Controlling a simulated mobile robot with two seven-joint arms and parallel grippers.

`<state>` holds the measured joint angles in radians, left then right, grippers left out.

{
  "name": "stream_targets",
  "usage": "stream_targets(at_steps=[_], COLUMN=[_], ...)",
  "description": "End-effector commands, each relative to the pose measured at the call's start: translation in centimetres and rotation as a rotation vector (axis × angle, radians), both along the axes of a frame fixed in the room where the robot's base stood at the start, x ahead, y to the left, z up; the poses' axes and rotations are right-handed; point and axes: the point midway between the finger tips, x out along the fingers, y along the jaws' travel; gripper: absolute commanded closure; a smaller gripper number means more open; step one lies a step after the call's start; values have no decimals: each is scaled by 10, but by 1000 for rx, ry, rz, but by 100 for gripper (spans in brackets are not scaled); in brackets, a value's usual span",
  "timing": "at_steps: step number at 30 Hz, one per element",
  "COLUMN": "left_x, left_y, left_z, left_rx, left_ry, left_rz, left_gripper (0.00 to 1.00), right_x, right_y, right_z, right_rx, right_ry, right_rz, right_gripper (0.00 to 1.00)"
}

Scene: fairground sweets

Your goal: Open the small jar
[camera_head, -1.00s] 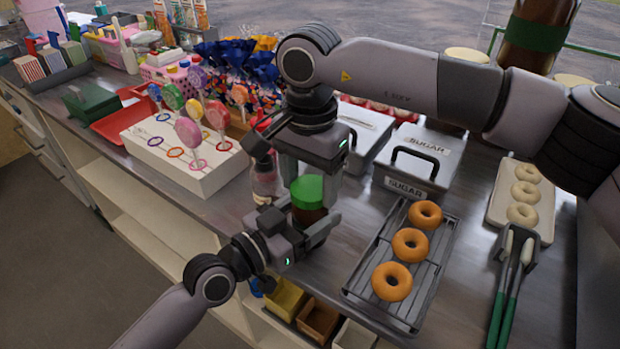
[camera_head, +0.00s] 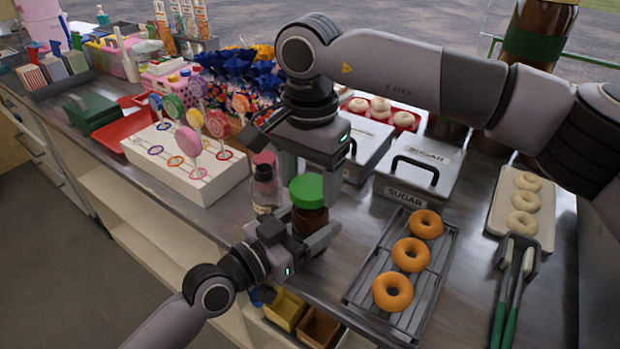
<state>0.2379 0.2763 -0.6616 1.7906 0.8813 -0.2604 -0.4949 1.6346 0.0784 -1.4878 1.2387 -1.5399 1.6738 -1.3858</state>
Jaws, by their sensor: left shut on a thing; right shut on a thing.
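The small jar (camera_head: 311,223) is brown with a green lid (camera_head: 308,187). It stands upright in the middle of the view, above the near part of the counter. My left gripper (camera_head: 309,239) comes in from below left and is shut on the jar's body, with its fingers around the lower part. My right gripper (camera_head: 308,178) points down from above and is shut on the green lid, its far finger partly hidden. The lid is at the jar's mouth. I cannot tell whether there is a gap between lid and jar.
A dark-capped clear bottle (camera_head: 265,190) stands just left of the jar. A rack of doughnuts (camera_head: 358,290) lies to the right, with sugar bins (camera_head: 413,178) behind it. A white lollipop stand (camera_head: 212,189) is at left. The counter's front edge is close to my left gripper.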

Motion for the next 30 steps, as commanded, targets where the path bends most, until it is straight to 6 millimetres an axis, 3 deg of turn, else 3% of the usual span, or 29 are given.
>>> stream_targets(at_steps=[5, 13, 20, 21, 23, 30], left_x=[0, 0, 0, 0, 0, 0], left_y=[0, 0, 0, 0, 0, 0], left_z=[0, 0, 0, 0, 0, 0], left_rx=[1, 1, 1, 1, 1, 1], left_ry=[1, 1, 1, 1, 1, 1], left_rz=[0, 0, 0, 0, 0, 0], left_gripper=[100, 100, 100, 19, 2, 2], right_x=[0, 0, 0, 0, 0, 0], right_y=[0, 0, 0, 0, 0, 0], right_z=[6, 38, 40, 40, 40, 40], right_rx=[1, 1, 1, 1, 1, 0], right_ry=[-2, -2, 1, 1, 1, 0], right_rz=[0, 0, 0, 0, 0, 0], right_gripper=[70, 70, 70, 70, 70, 70])
